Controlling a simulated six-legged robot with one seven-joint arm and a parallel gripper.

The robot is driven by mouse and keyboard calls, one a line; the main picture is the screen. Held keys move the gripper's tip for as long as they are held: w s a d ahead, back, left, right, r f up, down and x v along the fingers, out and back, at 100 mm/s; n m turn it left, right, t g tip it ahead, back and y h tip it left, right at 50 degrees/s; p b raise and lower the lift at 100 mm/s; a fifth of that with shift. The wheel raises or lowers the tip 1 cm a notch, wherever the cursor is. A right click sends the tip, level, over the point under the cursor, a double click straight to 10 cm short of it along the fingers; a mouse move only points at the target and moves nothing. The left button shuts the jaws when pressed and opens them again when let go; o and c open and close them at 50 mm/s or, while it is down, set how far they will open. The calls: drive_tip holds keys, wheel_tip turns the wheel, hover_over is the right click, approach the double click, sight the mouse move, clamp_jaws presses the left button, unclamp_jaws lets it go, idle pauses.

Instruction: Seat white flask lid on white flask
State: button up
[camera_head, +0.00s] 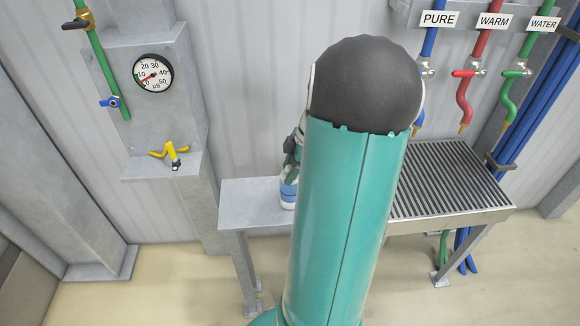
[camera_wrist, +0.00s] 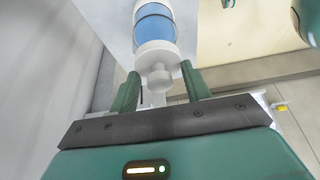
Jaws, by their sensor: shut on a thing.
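The white flask (camera_wrist: 154,27) with a blue band shows at the top of the wrist view. It stands on the grey bench, where the head view also shows it (camera_head: 288,192), partly behind my arm. The white flask lid (camera_wrist: 157,56), a round disc with a small knob, sits between the two green fingers of my gripper (camera_wrist: 160,72). My gripper is shut on the lid. The lid lines up with the flask's end in the wrist view; I cannot tell whether it is fully down on it. In the head view my arm hides most of the gripper and the lid.
The grey bench (camera_head: 240,206) has bare room left of the flask. A slatted drain rack (camera_head: 450,180) adjoins at right, below taps labelled PURE, WARM and WATER. A yellow-handled object (camera_head: 171,154) lies on a small shelf under a gauge (camera_head: 153,73) at left.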

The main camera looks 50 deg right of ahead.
drive_tip(key=shift+f, duration=0.2)
drive_tip(key=o, duration=1)
drive_tip(key=v, duration=1.3)
drive_tip(key=shift+s+r, duration=0.1)
drive_tip(key=shift+r, duration=0.3)
